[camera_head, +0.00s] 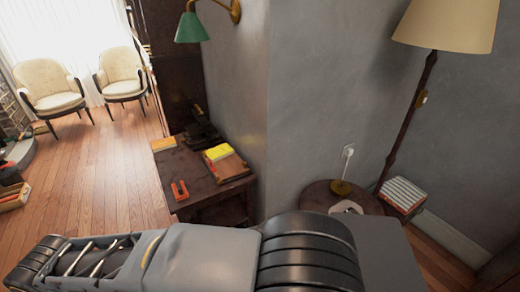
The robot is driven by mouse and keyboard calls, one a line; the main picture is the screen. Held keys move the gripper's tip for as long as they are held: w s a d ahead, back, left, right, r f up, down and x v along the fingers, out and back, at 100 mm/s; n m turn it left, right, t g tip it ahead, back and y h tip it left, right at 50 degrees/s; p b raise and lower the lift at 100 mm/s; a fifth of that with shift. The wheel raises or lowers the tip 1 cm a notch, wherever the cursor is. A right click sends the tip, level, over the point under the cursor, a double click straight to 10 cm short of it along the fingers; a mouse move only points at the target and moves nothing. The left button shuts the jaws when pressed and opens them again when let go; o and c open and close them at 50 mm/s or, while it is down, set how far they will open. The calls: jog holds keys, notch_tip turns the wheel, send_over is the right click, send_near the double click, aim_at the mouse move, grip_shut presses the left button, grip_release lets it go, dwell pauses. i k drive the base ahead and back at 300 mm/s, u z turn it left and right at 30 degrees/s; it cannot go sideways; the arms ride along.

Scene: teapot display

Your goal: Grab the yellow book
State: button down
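A yellow book (217,152) lies on top of a brown book or box (228,168) on a dark wooden desk (200,178) against the grey wall. A second flat, orange-yellow item (164,144), possibly another book, lies at the desk's far left edge. Grey and black links of my own arm cross the bottom of the view, nearer to the camera than the desk. My gripper cannot be made out in this view.
An orange U-shaped object (179,190) sits at the desk's front left. A green lamp (191,28) hangs above. A round table (318,194) and floor lamp (409,110) stand right. Wooden floor (100,190) left of the desk is open; two cream chairs (50,88) stand behind.

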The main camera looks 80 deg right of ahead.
aim_at(216, 154)
jog(key=k, duration=1.2)
jog(key=z, duration=1.25)
jog(key=i, duration=1.65)
